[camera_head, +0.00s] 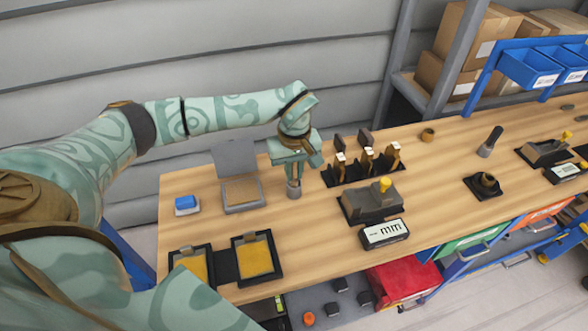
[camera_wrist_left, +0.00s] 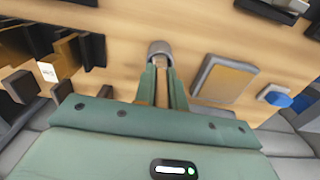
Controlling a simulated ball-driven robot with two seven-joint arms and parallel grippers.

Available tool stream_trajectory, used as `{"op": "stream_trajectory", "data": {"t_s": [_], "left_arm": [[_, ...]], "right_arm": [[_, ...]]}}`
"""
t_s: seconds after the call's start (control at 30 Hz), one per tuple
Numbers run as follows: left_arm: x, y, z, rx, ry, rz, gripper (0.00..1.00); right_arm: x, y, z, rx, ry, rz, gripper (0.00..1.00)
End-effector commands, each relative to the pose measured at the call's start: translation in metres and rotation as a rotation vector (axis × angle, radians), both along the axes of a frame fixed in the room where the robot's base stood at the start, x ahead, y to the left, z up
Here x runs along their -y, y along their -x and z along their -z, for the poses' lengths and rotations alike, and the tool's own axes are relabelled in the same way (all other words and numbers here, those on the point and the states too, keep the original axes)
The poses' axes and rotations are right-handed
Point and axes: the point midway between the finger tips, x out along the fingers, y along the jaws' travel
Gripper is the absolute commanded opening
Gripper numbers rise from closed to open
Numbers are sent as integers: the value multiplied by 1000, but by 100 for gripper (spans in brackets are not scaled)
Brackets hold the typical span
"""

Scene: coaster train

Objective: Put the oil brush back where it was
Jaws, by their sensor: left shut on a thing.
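My left gripper (camera_head: 294,180) points down over the left part of the wooden bench. It is shut on the oil brush (camera_wrist_left: 162,92), whose tan-brown handle shows between the two green fingers in the left wrist view. A small grey cylinder (camera_head: 294,193) is right below the fingertips; it also shows in the left wrist view (camera_wrist_left: 161,48). The brush's lower end is hidden at this cylinder, so I cannot tell whether it is inside it or just above it. My right gripper is not in view.
An open grey box (camera_head: 242,195) stands left of the gripper, with a blue block (camera_head: 187,202) beyond it. A black rack with upright tools (camera_head: 362,167) is close on the right. Two yellow-padded trays (camera_head: 255,258) lie at the front. A grey block with yellow knob (camera_head: 372,203) stands front right.

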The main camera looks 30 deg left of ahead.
Motion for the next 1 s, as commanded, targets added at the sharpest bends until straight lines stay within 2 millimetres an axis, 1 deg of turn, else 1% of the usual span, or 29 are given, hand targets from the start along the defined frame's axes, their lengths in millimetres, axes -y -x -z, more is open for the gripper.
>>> {"op": "stream_trajectory", "data": {"t_s": [0.03,0.1,0.37,0.47,0.57,0.8,0.9,1.0], "left_arm": [[0,0,1,-1,-1,-1,18],[0,0,1,0,0,-1,34],[0,0,0,0,0,0,34],[0,0,-7,1,0,0,34],[0,-1,-24,5,-1,0,34],[0,0,-82,5,-1,0,34],[1,0,-101,4,0,0,34],[1,0,-114,3,-1,0,34]], "right_arm": [[1,0,0,-1,1,0,36],[1,0,0,0,2,0,36],[2,0,0,1,2,1,36],[2,0,-2,1,2,1,36],[2,-1,-5,3,2,1,36],[1,-3,-16,8,1,1,36],[1,-4,-19,10,1,1,36],[0,-4,-20,11,1,1,36]]}}
